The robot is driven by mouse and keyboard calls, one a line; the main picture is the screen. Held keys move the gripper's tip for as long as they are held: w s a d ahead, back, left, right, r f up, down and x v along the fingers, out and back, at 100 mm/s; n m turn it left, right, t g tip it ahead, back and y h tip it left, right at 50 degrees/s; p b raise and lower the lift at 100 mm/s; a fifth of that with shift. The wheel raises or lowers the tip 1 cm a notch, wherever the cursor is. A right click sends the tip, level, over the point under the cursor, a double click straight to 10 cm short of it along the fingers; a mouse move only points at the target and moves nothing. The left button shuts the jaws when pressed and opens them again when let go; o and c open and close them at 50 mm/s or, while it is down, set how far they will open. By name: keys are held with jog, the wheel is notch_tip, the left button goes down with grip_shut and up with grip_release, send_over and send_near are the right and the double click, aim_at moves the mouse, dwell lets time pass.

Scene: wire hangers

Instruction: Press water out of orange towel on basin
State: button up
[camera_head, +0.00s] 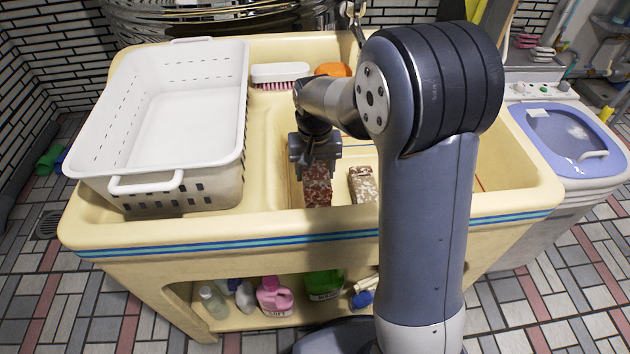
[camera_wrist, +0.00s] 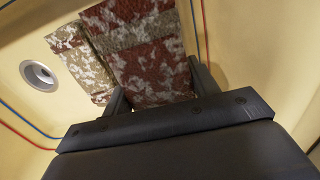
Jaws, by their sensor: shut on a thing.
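A mottled reddish-brown and white towel (camera_head: 317,185) hangs down inside the basin (camera_head: 262,185). It also shows in the wrist view (camera_wrist: 148,62), between the two fingers. My gripper (camera_head: 315,160) is shut on this towel; its fingers (camera_wrist: 160,92) are at the towel's two side edges. A second mottled towel, tan and white (camera_head: 362,184), is beside it on the right in the head view. In the wrist view the tan part (camera_wrist: 82,62) lies on the left. My arm hides part of the basin. No plainly orange towel shows.
A white plastic basket (camera_head: 190,110) stands on the basin's left side. A white brush (camera_head: 280,72) and an orange item (camera_head: 333,70) are on the back ledge. The drain (camera_wrist: 38,75) is uncovered. Bottles, including a pink one (camera_head: 274,296), stand on the shelf below.

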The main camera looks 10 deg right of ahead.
jog(key=shift+r+p, duration=2.65)
jog(key=shift+r, duration=0.35)
jog(key=shift+f, duration=0.15)
dwell(2.7)
notch_tip(320, 180, down, 9)
jog(key=b, duration=0.3)
jog(key=shift+f, duration=0.15)
notch_tip(320, 180, down, 6)
jog(key=b, duration=0.5)
jog(key=shift+f+b, duration=0.3)
